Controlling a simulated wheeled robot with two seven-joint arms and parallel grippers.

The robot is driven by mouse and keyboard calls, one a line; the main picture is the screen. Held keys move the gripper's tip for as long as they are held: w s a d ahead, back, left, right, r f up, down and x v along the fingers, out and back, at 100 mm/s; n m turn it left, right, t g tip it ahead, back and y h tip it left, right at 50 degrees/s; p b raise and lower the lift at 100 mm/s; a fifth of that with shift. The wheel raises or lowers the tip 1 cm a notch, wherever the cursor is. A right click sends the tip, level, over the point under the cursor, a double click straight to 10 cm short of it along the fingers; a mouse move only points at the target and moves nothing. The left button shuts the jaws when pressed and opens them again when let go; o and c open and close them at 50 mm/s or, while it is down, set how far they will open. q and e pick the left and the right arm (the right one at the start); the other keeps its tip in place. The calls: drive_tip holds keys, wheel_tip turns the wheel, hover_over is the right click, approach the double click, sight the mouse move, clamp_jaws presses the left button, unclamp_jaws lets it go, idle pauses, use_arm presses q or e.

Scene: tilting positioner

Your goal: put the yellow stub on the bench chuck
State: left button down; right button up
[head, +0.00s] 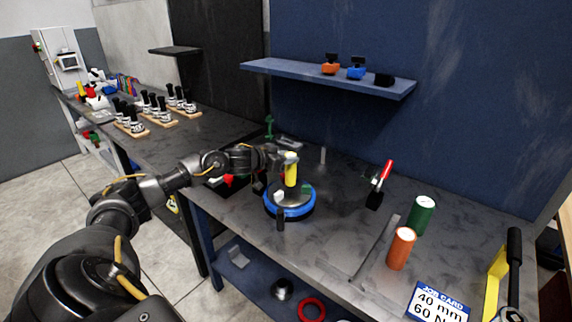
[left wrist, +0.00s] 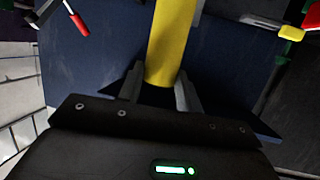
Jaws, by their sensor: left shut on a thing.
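The yellow stub (head: 290,172) is upright at the bench chuck (head: 290,211), a round device with a blue ring and pale jaws. In the head view its lower end appears at or just above the chuck's top; I cannot tell whether it touches. My left gripper (head: 281,156) is shut on the stub near its upper part, coming from the left. In the left wrist view the yellow stub (left wrist: 168,45) sits between the two fingers of my left gripper (left wrist: 159,92). My right gripper is not in view.
A green cylinder (head: 421,216) and an orange cylinder (head: 401,249) stand on the bench at right, near a job card (head: 438,303). A red-handled clamp (head: 380,184) stands behind. A blue shelf (head: 300,76) overhangs the back. Bench space right of the chuck is clear.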

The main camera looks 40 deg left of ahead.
sight(287, 166)
use_arm(q)
drive_tip(key=shift+w+a+f, duration=0.15)
drive_tip(key=shift+a, duration=0.05)
wheel_tip(287, 166, down, 2)
drive_tip(key=shift+f+p, duration=0.1)
drive_tip(key=shift+p, duration=0.8)
drive_tip(key=shift+f, duration=0.45)
drive_tip(key=shift+f, duration=0.1)
drive_tip(key=shift+f, duration=0.15)
drive_tip(key=c, duration=0.9)
unclamp_jaws()
drive_tip(key=shift+c, duration=0.2)
